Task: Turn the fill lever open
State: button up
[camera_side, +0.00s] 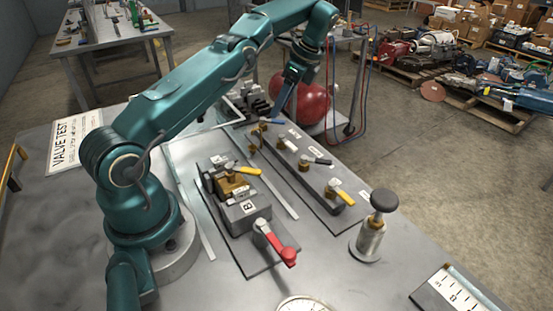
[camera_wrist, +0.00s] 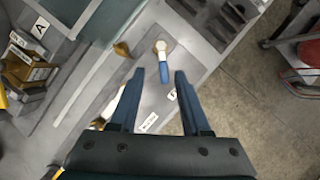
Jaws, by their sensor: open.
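A valve lever with a blue handle (camera_wrist: 164,74) and a pale hub shows in the wrist view, just beyond and between my fingertips. In the side view the blue lever (camera_side: 272,120) is at the far end of a row of valves. My gripper (camera_wrist: 160,72) is open and empty, its fingers apart on either side of the blue handle's line. In the side view my gripper (camera_side: 279,110) hangs over that far valve. I cannot tell from the side view whether it touches. The small tags by the valves are too small to read, so which lever is the fill lever is unclear.
Nearer valves carry a black lever (camera_side: 318,160) and a yellow lever (camera_side: 345,196). A block with another yellow lever (camera_side: 246,171) and a red handle (camera_side: 277,243) stands in front. A black-knobbed post (camera_side: 382,202) stands at right. A sign reads VALVE TEST (camera_side: 75,142).

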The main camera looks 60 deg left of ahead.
jog(key=shift+s+f, duration=0.1)
jog(key=shift+f, duration=1.5)
jog(key=shift+s+d+m+t, duration=0.2)
jog(key=shift+s+m+t, duration=0.1)
jog(key=shift+m, duration=0.4)
jog(key=shift+s+d+m+t, duration=0.15)
jog(key=shift+s+m+t, duration=0.1)
jog(key=shift+m, duration=0.45)
jog(key=m, duration=0.1)
jog(key=s+m+t, duration=0.1)
jog(key=m, duration=0.1)
jog(key=shift+s+d+y, duration=0.15)
jog(key=shift+s+y, duration=0.05)
jog(key=shift+y, duration=0.2)
jog(key=shift+d+r+m, duration=0.1)
jog(key=shift+r+m, duration=0.2)
jog(key=shift+r, duration=0.05)
jog(key=s+d+r+n+t, duration=0.1)
jog(key=s+d+r, duration=0.1)
jog(key=d+r, duration=0.2)
jog(key=s+d+r+n+t, duration=0.1)
jog(key=d+r, duration=0.3)
jog(key=r, duration=0.6)
jog(key=shift+s+d+t+h, duration=0.4)
jog(key=shift+s+t, duration=0.2)
jog(key=shift+t, duration=0.15)
